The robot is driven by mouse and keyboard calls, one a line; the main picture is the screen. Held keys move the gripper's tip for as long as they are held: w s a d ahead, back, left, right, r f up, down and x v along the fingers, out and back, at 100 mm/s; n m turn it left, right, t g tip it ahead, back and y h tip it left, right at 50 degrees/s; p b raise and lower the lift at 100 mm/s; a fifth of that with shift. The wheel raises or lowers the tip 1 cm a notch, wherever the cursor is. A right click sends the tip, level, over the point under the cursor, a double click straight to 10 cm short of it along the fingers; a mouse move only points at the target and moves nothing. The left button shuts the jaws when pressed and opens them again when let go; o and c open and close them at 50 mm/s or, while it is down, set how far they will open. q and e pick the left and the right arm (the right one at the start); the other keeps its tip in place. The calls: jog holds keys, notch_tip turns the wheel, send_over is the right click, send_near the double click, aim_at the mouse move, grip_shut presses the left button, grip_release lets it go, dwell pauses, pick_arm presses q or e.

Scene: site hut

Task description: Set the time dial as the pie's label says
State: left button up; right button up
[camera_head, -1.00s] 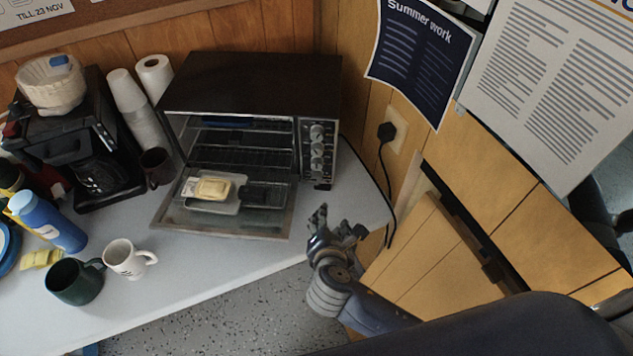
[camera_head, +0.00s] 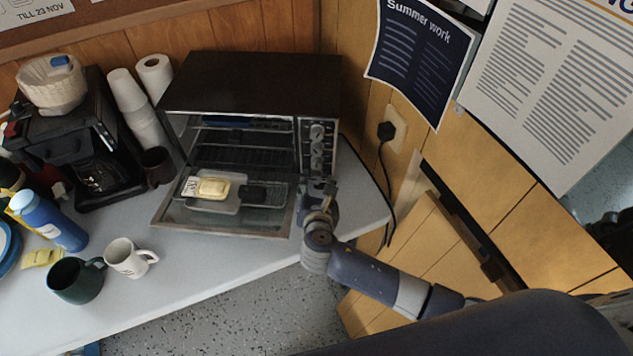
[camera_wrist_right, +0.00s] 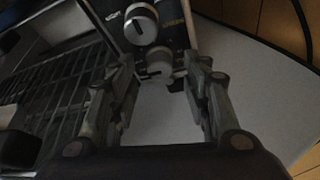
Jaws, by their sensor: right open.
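The toaster oven (camera_head: 250,85) stands on the counter with its glass door open. Its control panel on the right carries a column of dials (camera_head: 317,132). I cannot read which one is the time dial. In the right wrist view an upper dial (camera_wrist_right: 141,24) and a lower dial (camera_wrist_right: 158,62) show; their markings are too blurred to read. A yellow-topped pie (camera_head: 213,187) sits in a tray on the open door, with a white label (camera_head: 191,187) whose writing is too small to read. My right gripper (camera_head: 318,187) is open in front of the panel's lower end, its fingers (camera_wrist_right: 160,66) on either side of the lower dial. Contact is unclear.
The open oven door (camera_head: 180,218) juts forward just left of my right gripper. A black cable (camera_head: 386,180) runs from the wall socket at the right. A coffee maker (camera_head: 75,150), cups (camera_head: 128,95) and mugs (camera_head: 76,281) stand to the left. The front right counter is clear.

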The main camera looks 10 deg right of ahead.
jog(key=shift+w+d+f, duration=0.1)
jog(key=shift+w+f, duration=0.1)
jog(key=shift+w, duration=0.25)
grip_shut()
jog(key=shift+d+f+m+y+b, duration=0.15)
jog(key=shift+m+y+b, duration=0.25)
jog(key=shift+m, duration=0.2)
jog(key=shift+m+t+y, duration=0.3)
jog(key=shift+m+t, duration=0.1)
grip_release()
jog(key=shift+s, duration=0.1)
